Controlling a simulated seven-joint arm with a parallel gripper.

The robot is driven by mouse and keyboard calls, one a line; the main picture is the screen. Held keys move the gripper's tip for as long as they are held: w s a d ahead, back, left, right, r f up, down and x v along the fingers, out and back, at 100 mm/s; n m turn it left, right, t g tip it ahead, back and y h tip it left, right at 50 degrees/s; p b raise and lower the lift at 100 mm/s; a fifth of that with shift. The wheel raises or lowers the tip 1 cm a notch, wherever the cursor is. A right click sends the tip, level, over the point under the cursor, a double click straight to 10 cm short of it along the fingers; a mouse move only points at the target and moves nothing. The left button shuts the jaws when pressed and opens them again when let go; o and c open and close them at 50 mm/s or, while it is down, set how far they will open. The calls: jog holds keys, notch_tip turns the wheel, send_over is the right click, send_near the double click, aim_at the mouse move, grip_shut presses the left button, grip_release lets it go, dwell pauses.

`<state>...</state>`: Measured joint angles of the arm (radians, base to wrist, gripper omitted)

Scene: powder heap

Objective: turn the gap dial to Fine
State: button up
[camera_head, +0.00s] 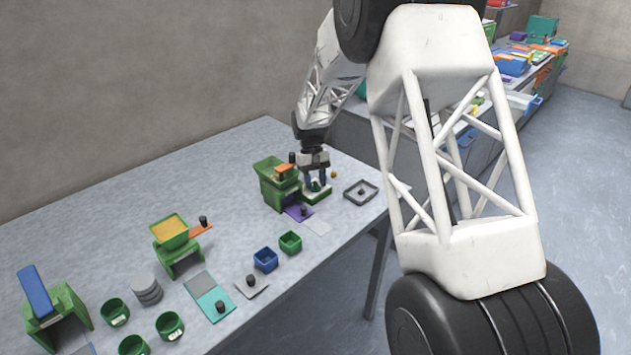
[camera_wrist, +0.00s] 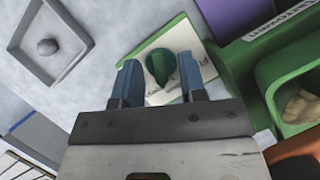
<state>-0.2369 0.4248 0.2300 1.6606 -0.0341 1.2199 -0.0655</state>
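The gap dial (camera_wrist: 158,66) is a round green knob with a raised ridge, on a white lettered plate (camera_wrist: 196,66) with a green edge. The lettering is partly hidden, so I cannot read the dial's setting. My gripper (camera_wrist: 160,76) is open, with one blue finger on each side of the dial and gaps showing between them. I cannot tell how far the fingertips are above the plate. In the head view my gripper (camera_head: 316,180) points down over the dial's base (camera_head: 317,196), beside a green machine (camera_head: 272,187).
A grey square tray (camera_head: 361,192) with a small lump lies right of the dial. A purple slide (camera_head: 297,212) is at the machine's front. Green (camera_head: 290,242) and blue (camera_head: 265,260) cups stand nearer the front. A second green machine (camera_head: 176,262) with yellow powder stands further left.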

jog(key=shift+r, duration=0.15)
jog(key=v, duration=0.7)
jog(key=shift+r, duration=0.25)
jog(key=shift+o, duration=0.2)
jog(key=shift+w+a, duration=0.1)
jog(key=o, duration=0.4)
jog(key=shift+o, duration=0.2)
jog(key=n+t, duration=0.1)
jog(key=n, duration=0.3)
jog(key=s+d+n+t, duration=0.1)
jog(key=n, duration=0.3)
jog(key=s+n+t+y, duration=0.1)
jog(key=n, duration=0.4)
jog(key=shift+s+d+r, duration=0.15)
jog(key=n, duration=0.2)
jog(key=s+n+t, duration=0.1)
jog(key=n, duration=0.2)
jog(key=shift+d+r, duration=0.1)
jog(key=shift+d, duration=0.1)
